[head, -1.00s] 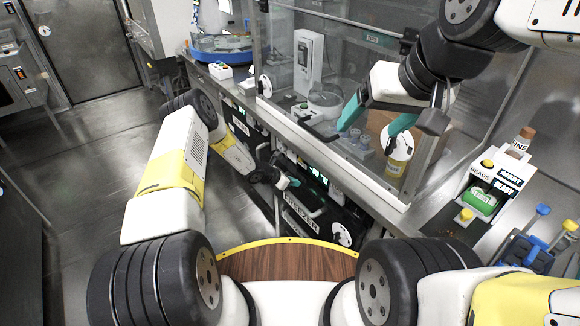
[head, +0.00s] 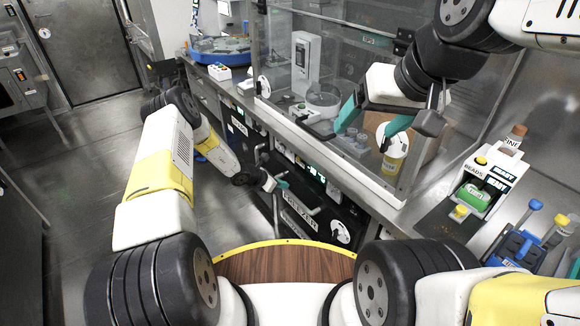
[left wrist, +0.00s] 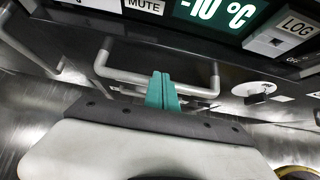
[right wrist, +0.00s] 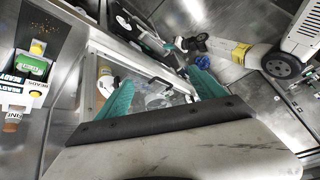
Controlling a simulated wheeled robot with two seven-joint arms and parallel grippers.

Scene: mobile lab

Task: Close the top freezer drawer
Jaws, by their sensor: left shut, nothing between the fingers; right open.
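The freezer (head: 310,215) is a dark unit under the counter, with a "FREEZER" label in the head view. In the left wrist view a grey bar handle (left wrist: 150,75) crosses a dark drawer front (left wrist: 180,45) below a "-10 °C" display. My left gripper (head: 279,184) is at the freezer front. Its teal fingers are shut with nothing between them, and their tips (left wrist: 161,78) overlap the handle bar; I cannot tell if they touch it. How far the drawer stands out is unclear. My right gripper (head: 368,125) is open and empty, raised by the glass enclosure.
The glass enclosure (head: 300,50) stands on the counter above the freezer, with a jar (head: 391,165) and dishes inside. A beads dispenser (head: 480,190) and a blue rack (head: 515,245) are at the right. Open floor (head: 90,180) lies at the left.

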